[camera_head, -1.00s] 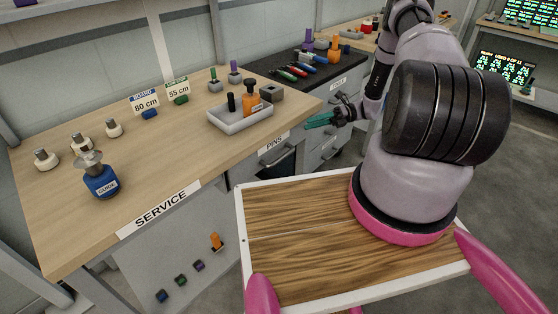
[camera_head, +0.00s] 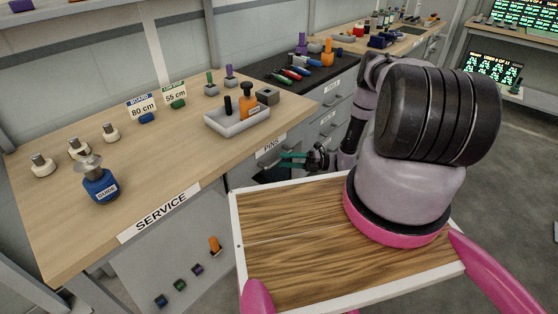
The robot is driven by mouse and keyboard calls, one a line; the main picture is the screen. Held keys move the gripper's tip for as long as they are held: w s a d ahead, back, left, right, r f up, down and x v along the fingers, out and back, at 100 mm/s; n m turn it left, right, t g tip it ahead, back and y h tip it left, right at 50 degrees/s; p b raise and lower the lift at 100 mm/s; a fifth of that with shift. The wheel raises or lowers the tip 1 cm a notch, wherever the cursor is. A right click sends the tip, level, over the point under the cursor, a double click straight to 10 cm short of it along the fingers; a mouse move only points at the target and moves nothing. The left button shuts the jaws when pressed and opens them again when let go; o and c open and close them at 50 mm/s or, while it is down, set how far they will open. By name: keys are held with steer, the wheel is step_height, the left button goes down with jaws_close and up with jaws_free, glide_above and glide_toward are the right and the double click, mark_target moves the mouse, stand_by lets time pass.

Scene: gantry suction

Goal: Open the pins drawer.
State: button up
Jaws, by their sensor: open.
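The pins drawer (camera_head: 243,174) is in the side of the wooden service bench, under the white PINS label (camera_head: 271,145). Its front looks closed, and my tray partly hides its lower part. My gripper (camera_head: 284,160) has teal fingers and is at the right part of the drawer front, just below the label. The fingers are open and point left toward the drawer handle. The handle is small and partly covered by the fingers, so I cannot tell whether they touch it or are around it.
The service bench top (camera_head: 170,170) carries a grey tray (camera_head: 236,126) with an orange and a black item. Grey drawers (camera_head: 328,122) under a dark top are to the right. My own wooden deck is close below the gripper.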

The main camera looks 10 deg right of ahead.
steer(key=shift+w+a+r, duration=0.1)
steer(key=shift+a, duration=0.6)
steer(key=shift+w+a+r, duration=0.1)
steer(key=shift+a, duration=0.6)
jaws_close()
stand_by(0.4)
